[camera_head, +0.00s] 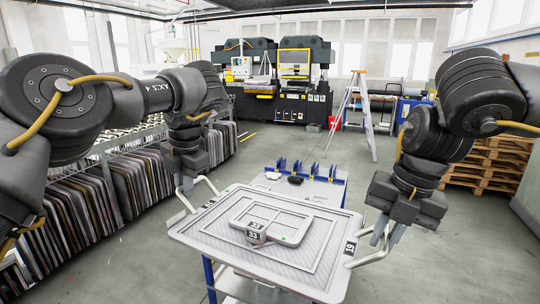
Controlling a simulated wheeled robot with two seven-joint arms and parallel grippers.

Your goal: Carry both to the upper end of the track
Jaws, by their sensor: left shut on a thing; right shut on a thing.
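A large pale grey tray (195,237) with a raised rim and a bar handle on each side is in the middle foreground, over a blue-legged cart (209,272). I cannot tell whether it touches the cart. A smaller pale frame (297,236) with a green dot lies on it. A small grey block (256,234) marked 33 stands at that frame's near edge. My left gripper (186,188) is shut on the tray's left handle (208,184). My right gripper (386,238) is shut on its right handle (368,259). No track is clearly identifiable.
A blue rack (325,190) with several uprights stands just behind the tray. A metal rack of upright panels (130,185) lines the left. Wooden pallets (492,165) stand at the right, a stepladder (361,110) and black machines (300,80) at the back. Grey floor is open between.

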